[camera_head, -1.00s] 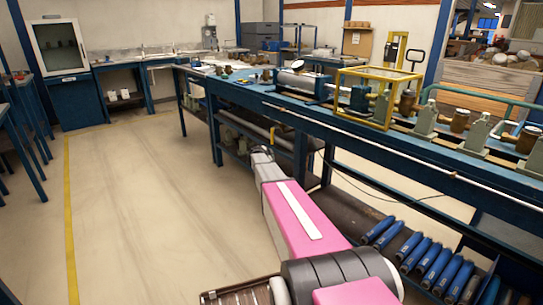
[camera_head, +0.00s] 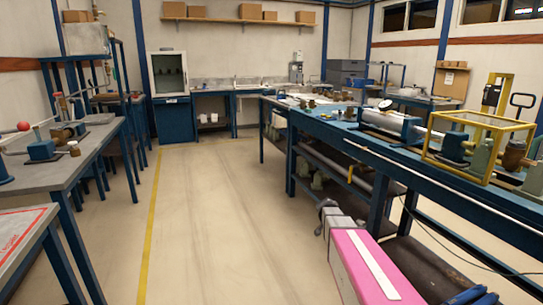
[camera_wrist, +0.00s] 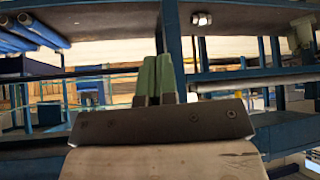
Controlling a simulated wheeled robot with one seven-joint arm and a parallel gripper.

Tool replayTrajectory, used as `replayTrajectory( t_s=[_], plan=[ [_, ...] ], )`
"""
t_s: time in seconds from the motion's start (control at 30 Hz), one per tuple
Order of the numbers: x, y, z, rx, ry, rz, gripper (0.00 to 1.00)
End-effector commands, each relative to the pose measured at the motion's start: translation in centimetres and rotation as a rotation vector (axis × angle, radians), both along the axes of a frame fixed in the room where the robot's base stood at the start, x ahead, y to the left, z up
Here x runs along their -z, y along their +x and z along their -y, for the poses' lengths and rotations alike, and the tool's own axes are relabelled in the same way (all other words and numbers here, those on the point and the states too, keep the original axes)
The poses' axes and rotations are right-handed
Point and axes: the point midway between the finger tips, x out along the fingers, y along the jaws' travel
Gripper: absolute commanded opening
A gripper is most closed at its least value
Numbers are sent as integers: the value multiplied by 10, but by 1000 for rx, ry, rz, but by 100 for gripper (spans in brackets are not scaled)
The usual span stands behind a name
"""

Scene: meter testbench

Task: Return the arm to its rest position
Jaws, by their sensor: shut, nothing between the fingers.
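My gripper (camera_wrist: 155,80) shows in the wrist view, its two green fingers upright and close together with nothing between them. In the head view my pink arm link with a white stripe shows at the lower right, beside the long blue test bench (camera_head: 375,150). My fingers are not clear in the head view. In the wrist view the gripper faces blue bench legs and a shelf.
A yellow-framed clear box (camera_head: 480,147) stands on the bench. Blue cylinders (camera_wrist: 35,30) lie at the upper left of the wrist view. A grey table (camera_head: 70,152) stands at the left. The floor (camera_head: 220,220) between is clear.

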Motion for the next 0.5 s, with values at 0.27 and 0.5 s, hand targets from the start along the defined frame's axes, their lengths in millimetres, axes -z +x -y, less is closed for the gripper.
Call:
replayTrajectory(
  t_s=[0.27, 0.5],
  plan=[
    [5, -139, -66, -393, 131, -358, 0],
    [-1, -225, -113, -750, 262, -534, 0]
  ],
)
